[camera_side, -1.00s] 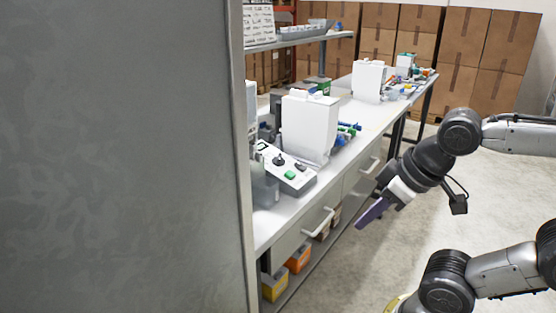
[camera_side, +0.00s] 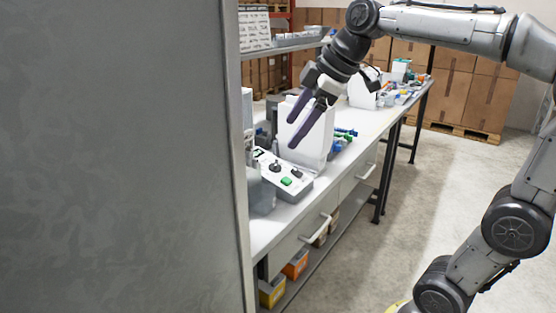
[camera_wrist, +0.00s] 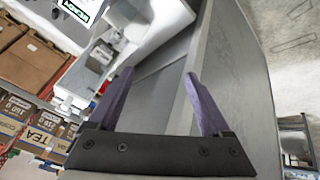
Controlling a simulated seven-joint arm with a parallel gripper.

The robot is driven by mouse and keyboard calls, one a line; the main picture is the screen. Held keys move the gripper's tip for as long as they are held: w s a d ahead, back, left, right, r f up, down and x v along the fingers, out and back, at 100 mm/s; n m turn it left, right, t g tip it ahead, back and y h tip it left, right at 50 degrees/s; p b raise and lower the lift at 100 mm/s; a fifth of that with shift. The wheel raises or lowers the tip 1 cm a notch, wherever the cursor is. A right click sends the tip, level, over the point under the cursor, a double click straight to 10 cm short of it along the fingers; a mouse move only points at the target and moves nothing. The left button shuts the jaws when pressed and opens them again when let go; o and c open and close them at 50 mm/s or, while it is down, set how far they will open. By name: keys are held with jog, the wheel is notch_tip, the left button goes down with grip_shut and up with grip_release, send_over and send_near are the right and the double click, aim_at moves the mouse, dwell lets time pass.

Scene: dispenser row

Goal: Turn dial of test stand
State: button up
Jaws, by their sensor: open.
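The test stand (camera_side: 284,180) is a low white box with a sloped top, on the bench beside the grey panel. Its top carries a dark dial (camera_side: 275,166), a second small dark knob (camera_side: 296,173) to the right, a green button and a small display. My gripper (camera_side: 292,134) is open and empty, its two purple fingers pointing down and left, above and behind the stand in the side view, with a gap to the dial. In the wrist view my gripper (camera_wrist: 160,95) has its fingers spread, with nothing between them. I cannot make out the dial there.
A tall white dispenser box (camera_side: 312,135) stands right behind the stand, near my fingers. A large grey panel (camera_side: 115,160) blocks the left. Another white box (camera_side: 362,90) stands farther along the bench. Open floor (camera_side: 430,180) lies right of the bench.

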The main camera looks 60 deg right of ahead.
jog(key=w+d, duration=0.5)
jog(key=w, duration=0.2)
send_over(276, 162)
jog(key=s+a, duration=0.4)
jog(key=s, duration=0.2)
notch_tip(276, 162, down, 6)
jog(key=d+f+m+g, duration=0.2)
jog(key=d+f, duration=0.3)
jog(key=x, duration=1.3)
jog(key=shift+w+d+f, duration=0.1)
jog(key=shift+w+f, duration=0.15)
jog(key=shift+w, duration=0.05)
grip_shut()
